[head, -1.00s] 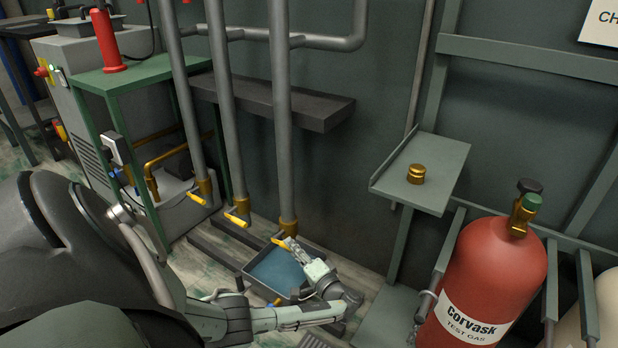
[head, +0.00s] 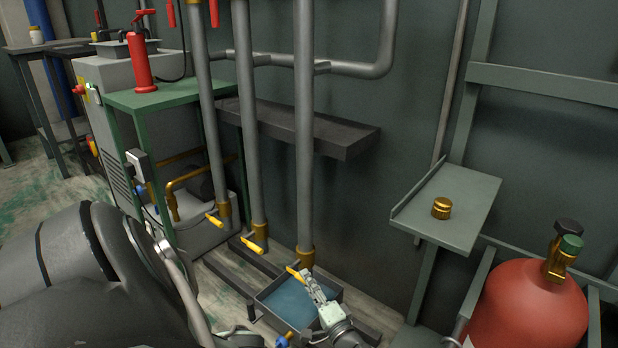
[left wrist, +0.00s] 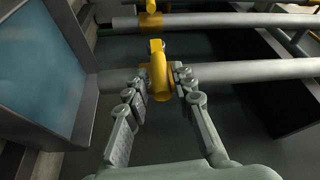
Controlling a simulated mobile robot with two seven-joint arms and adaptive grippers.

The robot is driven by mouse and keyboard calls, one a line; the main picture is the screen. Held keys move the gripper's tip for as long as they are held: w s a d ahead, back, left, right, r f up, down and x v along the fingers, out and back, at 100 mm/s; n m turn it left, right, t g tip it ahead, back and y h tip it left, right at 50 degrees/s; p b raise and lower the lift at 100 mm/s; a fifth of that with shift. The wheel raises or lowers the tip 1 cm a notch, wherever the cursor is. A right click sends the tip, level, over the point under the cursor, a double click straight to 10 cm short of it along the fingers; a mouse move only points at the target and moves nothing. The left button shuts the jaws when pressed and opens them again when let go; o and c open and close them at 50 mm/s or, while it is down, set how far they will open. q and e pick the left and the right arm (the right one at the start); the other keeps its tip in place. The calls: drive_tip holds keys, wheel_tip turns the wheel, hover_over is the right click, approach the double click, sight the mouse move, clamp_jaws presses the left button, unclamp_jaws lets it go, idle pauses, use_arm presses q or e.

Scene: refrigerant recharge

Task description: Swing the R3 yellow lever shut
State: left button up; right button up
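Three vertical grey pipes end low in brass valves with yellow levers. The right-hand yellow lever (head: 296,272) sticks out sideways to the left of its pipe (head: 305,150); no R3 label is readable. My left gripper (head: 306,277) is at this lever. In the left wrist view, the yellow lever (left wrist: 159,80) stands between the two fingers of my left gripper (left wrist: 160,82). The fingers are apart, one on each side, with narrow gaps; firm contact does not show. The middle lever (head: 253,245) and left lever (head: 214,220) also point left. My right gripper is out of view.
A blue-lined tray (head: 290,300) lies on the floor just below the gripper. A dark wall shelf (head: 330,140) is behind the pipes. A small shelf with a brass cap (head: 441,208) and a red gas cylinder (head: 530,310) stand to the right.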

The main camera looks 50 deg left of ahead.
use_arm(q)
drive_tip(key=shift+o, duration=0.8)
drive_tip(key=s+d, duration=0.1)
drive_tip(key=d, duration=0.6)
drive_tip(key=shift+d+f, duration=0.2)
drive_tip(key=shift+f, duration=0.15)
drive_tip(key=shift+s, duration=0.1)
